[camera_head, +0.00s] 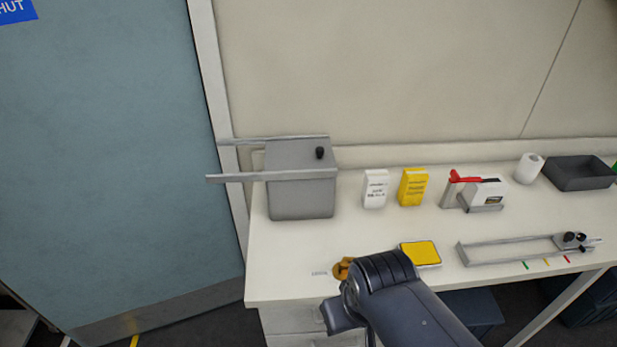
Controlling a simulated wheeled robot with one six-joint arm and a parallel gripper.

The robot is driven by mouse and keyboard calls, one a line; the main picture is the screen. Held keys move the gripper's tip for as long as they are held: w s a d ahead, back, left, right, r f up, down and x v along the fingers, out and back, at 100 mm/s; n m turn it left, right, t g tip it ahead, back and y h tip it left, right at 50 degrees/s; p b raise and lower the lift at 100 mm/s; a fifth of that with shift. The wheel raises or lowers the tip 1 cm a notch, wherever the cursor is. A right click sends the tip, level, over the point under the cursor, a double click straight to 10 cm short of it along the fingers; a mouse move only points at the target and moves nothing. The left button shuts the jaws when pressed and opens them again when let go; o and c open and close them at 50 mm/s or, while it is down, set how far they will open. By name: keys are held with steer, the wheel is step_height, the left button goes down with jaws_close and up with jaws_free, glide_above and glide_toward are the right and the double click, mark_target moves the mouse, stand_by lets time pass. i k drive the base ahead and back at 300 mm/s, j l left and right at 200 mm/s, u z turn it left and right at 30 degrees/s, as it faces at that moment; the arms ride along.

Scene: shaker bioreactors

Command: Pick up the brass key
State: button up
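A small brass-coloured object (342,268), which looks like the brass key, shows at the front left of the white bench (290,262). My dark arm covers part of it, so its full shape is hidden. My gripper (345,317) is at the end of the arm, low in the view near the bench's front edge, just below the brass object. The fingertips are not clear, and I cannot tell whether they are open or touching anything.
A yellow-topped pad (420,252) lies right of the brass object. A grey bin with rails (301,198), white and yellow packets (376,190) (413,187), a red-handled device (475,191), a metal rail frame (510,258) and a dark tray (579,173) stand around. The bench's left front is mostly clear.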

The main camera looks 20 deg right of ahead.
mark_target(346, 261)
steer(key=z, duration=2.9)
steer(key=u, duration=2.55)
steer(key=l+u, duration=0.2)
steer(key=u, duration=0.2)
steer(key=l+u, duration=0.45)
steer(key=u, duration=0.3)
steer(key=k+j, duration=0.05)
